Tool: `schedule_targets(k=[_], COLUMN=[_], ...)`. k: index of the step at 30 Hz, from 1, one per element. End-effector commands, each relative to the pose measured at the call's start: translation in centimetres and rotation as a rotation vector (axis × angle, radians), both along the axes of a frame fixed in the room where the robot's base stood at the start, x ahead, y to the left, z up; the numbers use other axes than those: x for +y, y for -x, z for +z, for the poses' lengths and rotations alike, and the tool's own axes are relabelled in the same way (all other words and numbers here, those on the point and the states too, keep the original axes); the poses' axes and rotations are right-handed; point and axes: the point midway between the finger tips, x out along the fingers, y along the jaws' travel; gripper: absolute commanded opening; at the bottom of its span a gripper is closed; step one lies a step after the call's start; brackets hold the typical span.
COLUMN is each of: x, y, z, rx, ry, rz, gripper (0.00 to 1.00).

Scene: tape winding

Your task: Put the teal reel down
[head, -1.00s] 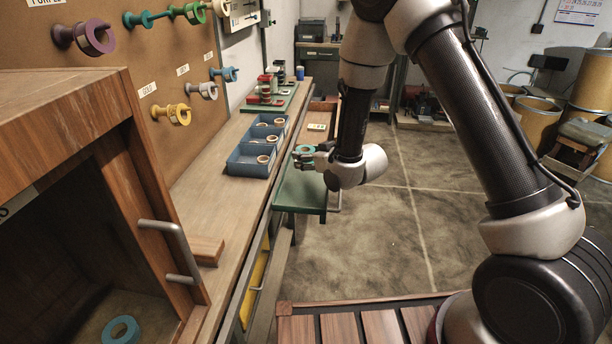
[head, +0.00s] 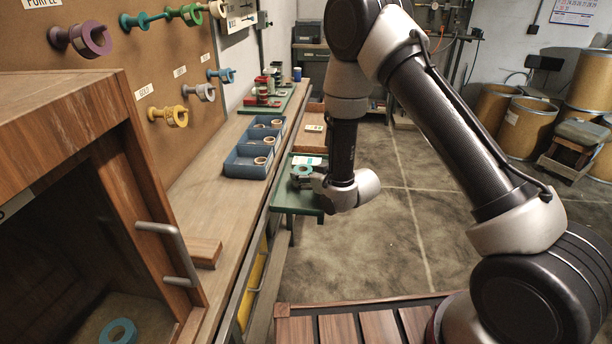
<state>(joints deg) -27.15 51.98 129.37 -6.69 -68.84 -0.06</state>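The teal reel (head: 303,170) is at the fingers of my gripper (head: 302,180), over the green shelf (head: 296,203) beside the bench. My gripper points left, and its small grey fingers appear closed on the reel. The reel's hole faces up towards the camera. It is low over the shelf, but I cannot tell whether it touches it. The far finger is partly hidden by the reel and the wrist.
A blue-teal ring (head: 118,332) lies inside the wooden cabinet (head: 60,110). Blue bins (head: 247,163) with rolls stand on the bench to the left. Colored reels hang on the pegboard (head: 120,60). A white card (head: 308,160) lies behind the reel.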

Motion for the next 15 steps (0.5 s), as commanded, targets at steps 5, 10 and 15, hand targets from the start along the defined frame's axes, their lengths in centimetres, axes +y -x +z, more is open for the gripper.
schedule_targets(k=[5,10,15], x=[-0.02,-0.03,-0.12], y=[0.07,0.17,0.24], z=[-0.61,-0.76,-0.86], rx=[0.004,0.008,0.012], ry=[0.002,0.004,0.006], rz=[0.001,0.002,0.001], gripper=[0.28,0.70,0.74])
